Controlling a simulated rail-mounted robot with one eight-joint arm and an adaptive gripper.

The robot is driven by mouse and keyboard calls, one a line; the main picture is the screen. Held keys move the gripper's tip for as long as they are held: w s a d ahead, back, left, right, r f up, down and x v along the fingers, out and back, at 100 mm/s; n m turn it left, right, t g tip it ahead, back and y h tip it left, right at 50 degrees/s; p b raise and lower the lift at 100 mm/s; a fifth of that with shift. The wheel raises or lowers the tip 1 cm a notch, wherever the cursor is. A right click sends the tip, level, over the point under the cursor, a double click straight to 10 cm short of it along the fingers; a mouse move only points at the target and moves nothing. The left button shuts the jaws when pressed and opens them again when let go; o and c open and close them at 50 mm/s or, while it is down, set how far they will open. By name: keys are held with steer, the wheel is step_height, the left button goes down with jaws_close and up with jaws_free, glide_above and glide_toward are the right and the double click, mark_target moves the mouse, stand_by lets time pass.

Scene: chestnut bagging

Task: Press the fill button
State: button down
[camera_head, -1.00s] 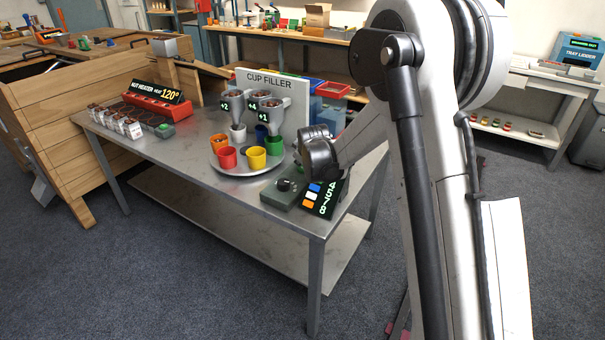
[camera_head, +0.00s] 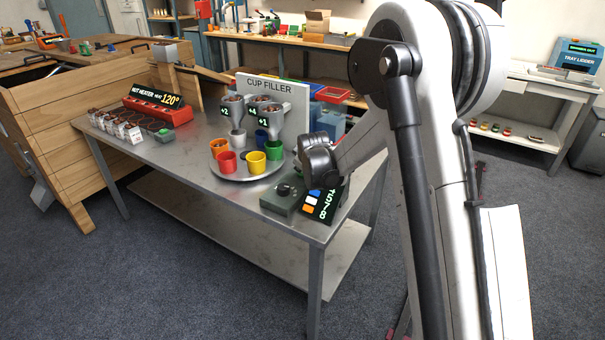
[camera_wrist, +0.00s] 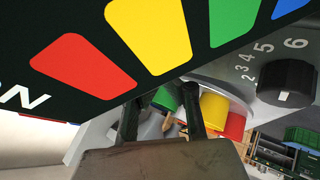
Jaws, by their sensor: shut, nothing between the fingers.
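The cup filler (camera_head: 292,104) stands on a metal table with brown-filled hoppers above a round turntable (camera_head: 232,172) of coloured cups. A control box (camera_head: 282,198) with a black knob sits at the table's front right, beside a tilted black panel (camera_head: 318,208) with coloured marks and digits. In the wrist view, the panel (camera_wrist: 85,95) with red, yellow, green and blue patches fills the upper part, and the knob (camera_wrist: 287,82) with numbers is at right. My gripper (camera_wrist: 161,108) is shut and empty, close to the panel's edge. I cannot make out the fill button.
The nut heater (camera_head: 155,108) and several small filled containers (camera_head: 125,128) stand on the table's left. A wooden bench (camera_head: 55,135) is at far left. The tray lidder (camera_head: 578,60) is on a table at right. The table's front middle is clear.

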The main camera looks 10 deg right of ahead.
steer(key=shift+f, duration=0.15)
stand_by(0.4)
steer(key=shift+f+b, duration=0.3)
steer(key=shift+b, duration=0.15)
steer(key=shift+f+b, duration=0.35)
steer(key=shift+f, duration=0.05)
stand_by(0.6)
steer(key=shift+r, duration=0.1)
steer(key=shift+r+p, duration=0.3)
steer(key=shift+r, duration=0.45)
steer(key=shift+r+p, duration=1.25)
steer(key=shift+r, duration=1.25)
